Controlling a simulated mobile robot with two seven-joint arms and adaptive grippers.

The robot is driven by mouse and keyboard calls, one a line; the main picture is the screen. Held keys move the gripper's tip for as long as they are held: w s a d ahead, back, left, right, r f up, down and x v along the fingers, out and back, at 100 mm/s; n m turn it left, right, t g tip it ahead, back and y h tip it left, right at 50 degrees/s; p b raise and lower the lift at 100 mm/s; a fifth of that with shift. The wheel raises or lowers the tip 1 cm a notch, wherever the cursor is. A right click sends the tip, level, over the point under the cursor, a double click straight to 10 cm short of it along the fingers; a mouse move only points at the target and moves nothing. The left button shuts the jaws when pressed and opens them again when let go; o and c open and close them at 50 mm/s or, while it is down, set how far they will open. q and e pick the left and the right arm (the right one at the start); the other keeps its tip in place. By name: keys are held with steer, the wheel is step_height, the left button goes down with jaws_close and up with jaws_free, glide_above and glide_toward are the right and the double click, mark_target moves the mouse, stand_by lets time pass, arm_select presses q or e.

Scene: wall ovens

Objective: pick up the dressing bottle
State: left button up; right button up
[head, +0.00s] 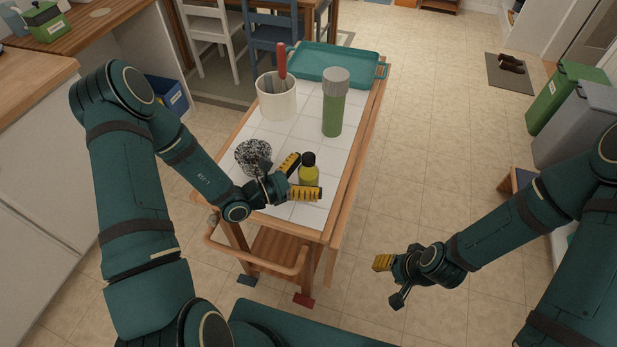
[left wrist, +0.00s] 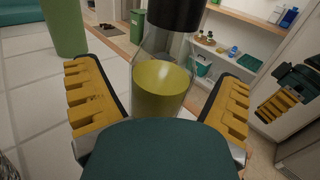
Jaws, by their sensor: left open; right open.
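The dressing bottle (head: 309,172), with a black cap and yellow-green contents, stands upright on the white-tiled cart top (head: 297,130) near its right front. In the left wrist view the bottle (left wrist: 163,85) stands between the yellow finger pads, with gaps visible on both sides. My left gripper (head: 305,177) is open around the bottle; its lower part is hidden by the gripper. My right gripper (head: 390,281) is open and empty, to the right of the cart above the floor; it also shows at the right of the left wrist view (left wrist: 290,95).
On the cart, a speckled dark object (head: 254,157) lies left of my left gripper. Behind stand a white crock (head: 276,99) with a red-handled utensil, a green canister (head: 333,108) and a teal tray (head: 335,64).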

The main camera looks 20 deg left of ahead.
arm_select(q)
steer(key=c, duration=1.4)
